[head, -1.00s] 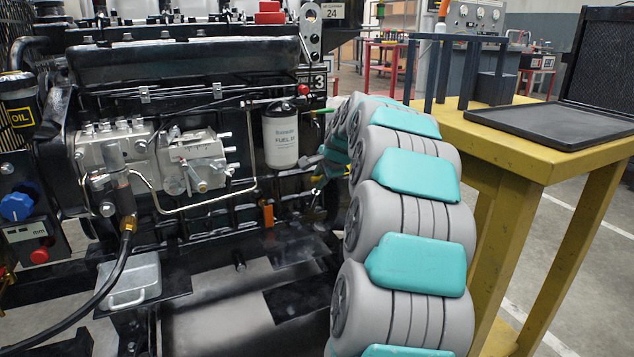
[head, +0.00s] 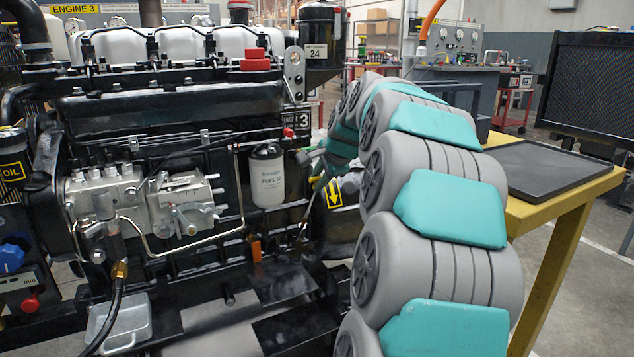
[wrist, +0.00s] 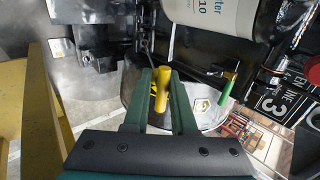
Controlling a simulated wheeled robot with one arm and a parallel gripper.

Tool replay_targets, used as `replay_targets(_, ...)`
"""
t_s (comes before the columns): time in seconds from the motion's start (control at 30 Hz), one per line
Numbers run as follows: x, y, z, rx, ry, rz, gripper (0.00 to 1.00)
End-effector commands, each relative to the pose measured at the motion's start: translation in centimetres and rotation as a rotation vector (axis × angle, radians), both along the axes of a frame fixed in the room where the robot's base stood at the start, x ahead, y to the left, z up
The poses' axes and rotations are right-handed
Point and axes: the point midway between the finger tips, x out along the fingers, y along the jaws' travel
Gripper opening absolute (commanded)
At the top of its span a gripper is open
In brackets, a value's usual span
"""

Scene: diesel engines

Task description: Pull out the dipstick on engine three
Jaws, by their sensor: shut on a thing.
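Engine three (head: 170,120) fills the left and middle of the head view, with a "3" plate (head: 303,118) on its end. In the wrist view my gripper (wrist: 162,92) is shut on the yellow handle of the dipstick (wrist: 162,80), which stands between the two green fingers. In the head view my gripper (head: 317,166) is beside the white fuel filter (head: 267,176), at the engine's right end. A thin line runs down below it. I cannot tell how far the dipstick is out of its tube.
A green-handled lever (wrist: 228,88) is close to the right of my fingers. The fuel filter is just above them in the wrist view. A yellow table (head: 560,200) with a black tray (head: 545,168) stands right of my arm.

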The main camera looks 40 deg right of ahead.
Motion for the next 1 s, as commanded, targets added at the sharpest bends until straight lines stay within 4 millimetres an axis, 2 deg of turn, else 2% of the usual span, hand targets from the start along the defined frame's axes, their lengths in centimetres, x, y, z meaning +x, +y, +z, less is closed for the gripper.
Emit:
replay_targets(0.03, 0.0, 0.0, 0.0, -0.001, 0.0, -0.001, 0.0)
replay_targets(0.07, 0.0, 0.0, 0.0, 0.0, 0.0, 0.0, 0.26)
replay_targets(0.33, 0.0, 0.0, 0.0, 0.0, 0.0, 0.0, 0.55)
replay_targets(0.67, -0.2, 0.0, 0.2, -0.001, -0.001, -0.001, 0.55)
replay_targets(0.87, -1.4, 0.3, 1.9, -0.003, -0.004, -0.002, 0.55)
replay_targets(1.0, -3.0, 0.7, 3.7, -0.003, -0.004, -0.001, 0.55)
